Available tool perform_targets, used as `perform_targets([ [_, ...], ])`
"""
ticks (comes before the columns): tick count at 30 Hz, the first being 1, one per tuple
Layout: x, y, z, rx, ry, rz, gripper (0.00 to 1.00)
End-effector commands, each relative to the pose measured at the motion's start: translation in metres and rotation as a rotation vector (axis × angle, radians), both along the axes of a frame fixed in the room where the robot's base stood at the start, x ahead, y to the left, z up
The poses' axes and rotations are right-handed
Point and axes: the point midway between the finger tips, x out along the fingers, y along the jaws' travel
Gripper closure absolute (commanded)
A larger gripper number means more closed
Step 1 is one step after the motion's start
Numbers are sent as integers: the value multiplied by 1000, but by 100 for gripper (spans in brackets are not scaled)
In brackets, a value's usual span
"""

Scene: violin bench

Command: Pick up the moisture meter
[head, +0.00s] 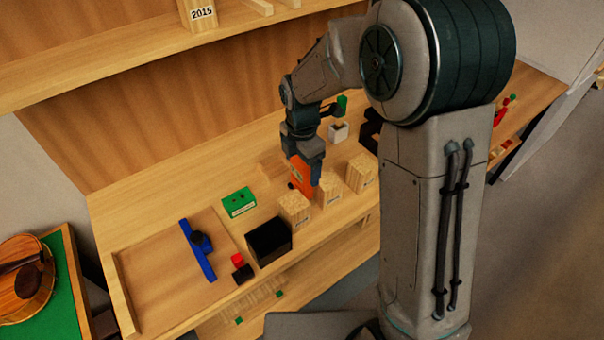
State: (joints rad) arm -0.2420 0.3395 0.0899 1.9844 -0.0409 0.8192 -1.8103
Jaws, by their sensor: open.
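An orange block-shaped device (299,170), which looks like the moisture meter, stands on the bench behind the row of pale wooden blocks. My gripper (306,168) points down right at it. One dark finger shows at the device's right side; the other finger is hidden. The jaws are open, with the upper part of the device close to or between them. I cannot tell whether they touch it.
Wooden blocks (295,209) stand just in front, beside a black box (268,241). A green box (239,202) and a blue bar tool (197,250) lie to the left. A white pot (338,132) stands behind. A shelf (120,58) overhangs the back.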

Motion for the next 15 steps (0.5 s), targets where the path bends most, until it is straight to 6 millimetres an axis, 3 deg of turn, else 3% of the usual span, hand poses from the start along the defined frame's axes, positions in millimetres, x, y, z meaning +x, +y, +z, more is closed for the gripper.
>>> perform_targets([
  [1,0,0,0,0,0,0,16],
  [7,0,0,0,0,0,0,72],
  [9,0,0,1,1,-1,0,76],
  [15,0,0,2,1,-1,0,76],
])
